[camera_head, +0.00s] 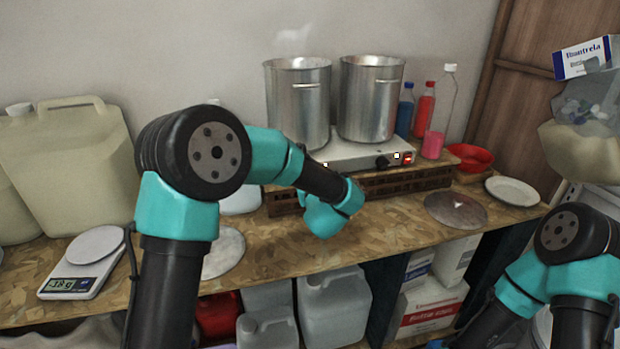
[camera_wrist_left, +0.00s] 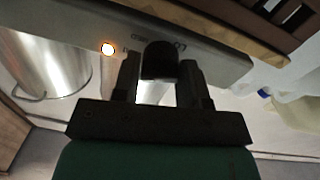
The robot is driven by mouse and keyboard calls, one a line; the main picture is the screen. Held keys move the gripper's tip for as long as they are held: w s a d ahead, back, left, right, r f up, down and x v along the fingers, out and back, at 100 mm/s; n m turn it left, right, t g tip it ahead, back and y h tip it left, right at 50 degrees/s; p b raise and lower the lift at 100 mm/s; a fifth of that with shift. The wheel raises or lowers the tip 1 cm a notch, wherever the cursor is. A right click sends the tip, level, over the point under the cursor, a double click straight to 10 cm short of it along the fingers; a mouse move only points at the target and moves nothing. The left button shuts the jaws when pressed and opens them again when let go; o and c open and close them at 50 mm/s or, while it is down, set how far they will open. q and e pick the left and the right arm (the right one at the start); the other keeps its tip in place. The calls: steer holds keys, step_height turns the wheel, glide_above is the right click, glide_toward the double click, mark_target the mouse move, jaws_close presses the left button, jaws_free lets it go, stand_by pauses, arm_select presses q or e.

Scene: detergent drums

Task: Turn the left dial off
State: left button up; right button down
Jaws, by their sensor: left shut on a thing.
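The hot plate (camera_head: 350,150) stands on a wooden crate with two metal pots on it. In the left wrist view the plate's front (camera_wrist_left: 215,62) appears upside down, with the black left dial (camera_wrist_left: 158,58) on it. My left gripper (camera_wrist_left: 160,82) is shut on this dial, one finger on each side. A lit indicator (camera_wrist_left: 108,48) glows beside it. In the head view my left wrist hides the left dial. The right dial (camera_head: 382,163) is free, beside a lit indicator (camera_head: 397,155) and a red switch (camera_head: 408,158). My right gripper is out of view.
Faint steam rises above the left pot (camera_head: 300,105); the right pot (camera_head: 370,100) stands close beside it. Bottles (camera_head: 425,105) and a red bowl (camera_head: 470,157) are to the right. A scale (camera_head: 85,262) and large jugs (camera_head: 75,165) are at the left.

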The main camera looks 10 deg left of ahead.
arm_select(q)
steer(key=shift+c, duration=0.6)
steer(key=shift+n, duration=0.4)
steer(key=shift+f+n+y, duration=0.1)
steer(key=shift+n+y, duration=0.2)
steer(key=shift+n, duration=3.1)
steer(key=shift+n+y, duration=0.3)
steer(key=shift+n, duration=3.1)
steer(key=o, duration=0.9)
